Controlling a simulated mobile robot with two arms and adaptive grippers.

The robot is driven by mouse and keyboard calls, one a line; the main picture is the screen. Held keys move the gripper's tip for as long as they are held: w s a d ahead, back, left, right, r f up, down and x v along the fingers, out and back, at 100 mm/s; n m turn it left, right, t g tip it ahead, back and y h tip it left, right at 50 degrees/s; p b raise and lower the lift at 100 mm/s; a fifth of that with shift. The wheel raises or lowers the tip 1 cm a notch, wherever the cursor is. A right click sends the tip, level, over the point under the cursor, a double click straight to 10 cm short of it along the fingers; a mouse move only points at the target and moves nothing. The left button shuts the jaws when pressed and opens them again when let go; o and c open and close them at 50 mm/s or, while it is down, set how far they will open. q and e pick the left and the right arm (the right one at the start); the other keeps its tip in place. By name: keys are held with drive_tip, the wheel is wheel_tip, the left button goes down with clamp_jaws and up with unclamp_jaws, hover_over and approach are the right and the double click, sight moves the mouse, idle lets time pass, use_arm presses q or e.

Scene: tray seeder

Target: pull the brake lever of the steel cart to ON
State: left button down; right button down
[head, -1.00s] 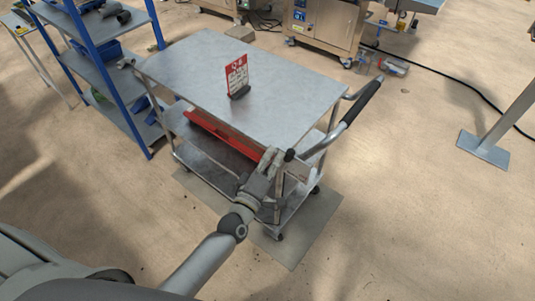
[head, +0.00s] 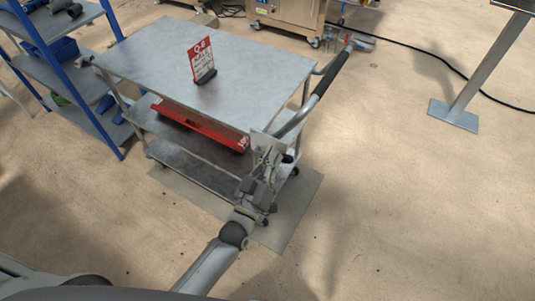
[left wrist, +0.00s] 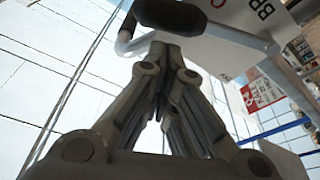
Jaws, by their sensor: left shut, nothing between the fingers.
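The steel cart (head: 165,55) stands ahead, with its push handle (head: 331,72) at the right end. My left gripper (head: 270,158) is shut and empty, at the cart's near right corner, in front of a small pale plate (head: 262,142). In the left wrist view, its closed fingertips (left wrist: 163,47) are just below a dark rounded grip (left wrist: 170,15) near a bent metal rod (left wrist: 125,42). This looks like the brake lever. Contact cannot be told. A white plate (left wrist: 248,14) with letters starting "BR" is beside it. My right gripper is not in view.
A red and white sign (head: 201,60) stands on the cart top, and a red tray (head: 190,122) is on the shelf below. A blue shelf rack (head: 75,80) is close on the left. A post (head: 485,70) stands at right. Floor right of the cart is clear.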

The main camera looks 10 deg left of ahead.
use_arm(q)
drive_tip(key=shift+s+d+f+m, duration=0.1)
drive_tip(key=shift+d+f+m, duration=0.25)
drive_tip(key=shift+m, duration=0.35)
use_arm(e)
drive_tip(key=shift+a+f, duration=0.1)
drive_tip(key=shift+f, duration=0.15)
